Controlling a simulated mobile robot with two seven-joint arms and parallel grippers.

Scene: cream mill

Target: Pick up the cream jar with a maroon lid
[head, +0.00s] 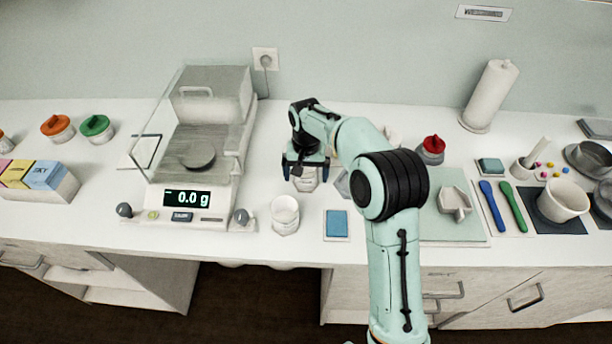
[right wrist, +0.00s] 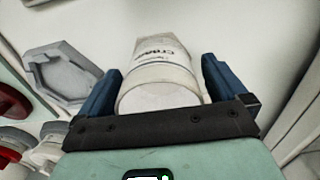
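A white cream jar (head: 306,180) stands on the counter right of the scale, under my right gripper (head: 305,166). The right wrist view shows the jar (right wrist: 160,78) between the two blue fingers (right wrist: 160,85), with dark lettering that seems to read "cream". Small gaps seem to show beside it, so the gripper looks open around it. I see no maroon lid on this jar. A dark red lid (right wrist: 12,103) shows at the left edge of the right wrist view. A jar with a red lid (head: 433,148) stands farther right. My left gripper is not in view.
The scale (head: 185,195) reads 0.0 g at left. An empty-looking white cup (head: 285,214) and a blue pad (head: 337,224) are near the front edge. My right arm hides part of the green mat (head: 450,228). A paper roll (head: 490,97) stands behind.

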